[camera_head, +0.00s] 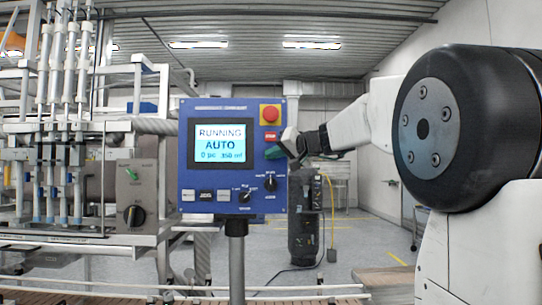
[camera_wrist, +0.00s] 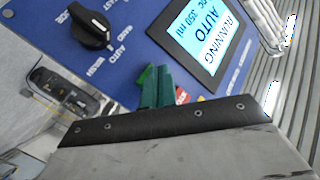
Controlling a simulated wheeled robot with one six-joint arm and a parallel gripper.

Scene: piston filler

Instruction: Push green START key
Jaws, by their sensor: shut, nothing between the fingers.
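The blue control panel (camera_head: 222,110) stands on a post in the head view. The green START key (camera_head: 272,153) is on its right side, below a red key (camera_head: 271,135), and is partly covered by my gripper (camera_head: 289,140). In the wrist view, a bright green bit of the START key (camera_wrist: 144,76) shows beside the dark green fingers of my gripper (camera_wrist: 156,82). The fingers are shut and empty, with their tips at the key. I cannot tell whether they touch it. The screen (camera_head: 221,144) reads RUNNING, AUTO, 0 pc, 350 ml.
A red emergency-stop button (camera_head: 269,114) on a yellow base sits above the keys. A black selector knob (camera_wrist: 89,26) lies below the START key. Small keys (camera_head: 205,195) line the panel's lower edge. The filler machine (camera_head: 70,150) stands at the left.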

